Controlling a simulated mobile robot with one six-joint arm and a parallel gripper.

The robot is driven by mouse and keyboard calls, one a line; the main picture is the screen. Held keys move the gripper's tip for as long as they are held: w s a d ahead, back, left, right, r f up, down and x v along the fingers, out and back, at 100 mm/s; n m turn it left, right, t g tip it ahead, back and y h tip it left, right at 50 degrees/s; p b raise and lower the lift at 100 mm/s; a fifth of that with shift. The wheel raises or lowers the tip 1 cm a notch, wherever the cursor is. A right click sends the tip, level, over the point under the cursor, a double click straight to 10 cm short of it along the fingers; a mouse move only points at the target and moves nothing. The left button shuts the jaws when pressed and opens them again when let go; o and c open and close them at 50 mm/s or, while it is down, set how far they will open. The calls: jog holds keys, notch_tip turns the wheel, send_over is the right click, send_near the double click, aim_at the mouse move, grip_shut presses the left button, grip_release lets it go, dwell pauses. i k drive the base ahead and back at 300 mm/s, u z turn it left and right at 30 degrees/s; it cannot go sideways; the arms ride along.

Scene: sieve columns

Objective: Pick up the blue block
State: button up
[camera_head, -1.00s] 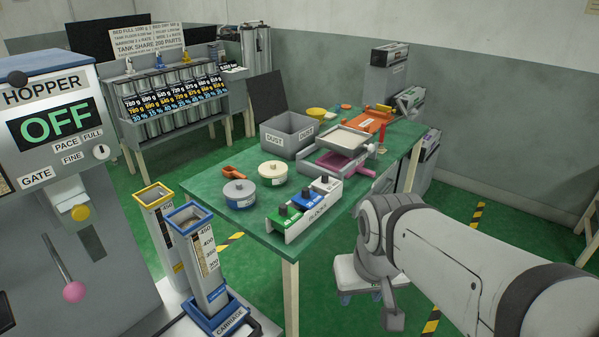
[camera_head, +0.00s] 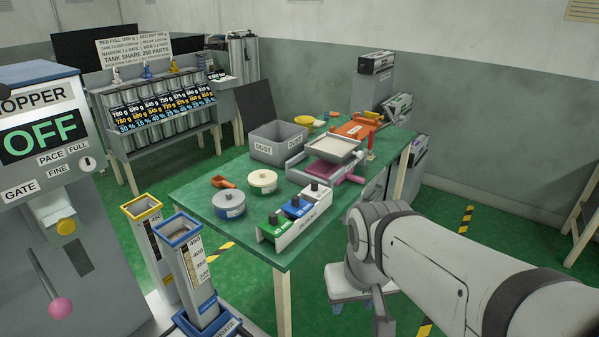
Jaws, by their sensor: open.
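The blue block (camera_head: 297,207) sits in a white rack (camera_head: 297,236) labelled BLOCKS, near the front right edge of the green table (camera_head: 200,192). It has a dark knob on top. It stands between a green block (camera_head: 275,227) and a light grey block (camera_head: 317,193), each with a dark knob. My arm comes in from the lower right. My gripper (camera_head: 383,318) shows only in part, as a dark grey piece below the arm's end, right of and lower than the rack. It is open and apart from the blue block; its fingertips are not clearly seen.
A DUST bin (camera_head: 276,150) and sieve trays (camera_head: 333,149) stand behind. Upright columns (camera_head: 187,270) and the hopper (camera_head: 60,210) are at left.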

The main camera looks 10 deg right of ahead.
aim_at(297, 207)
jog(key=u, duration=0.1)
jog(key=i, duration=1.05)
jog(key=z, duration=0.1)
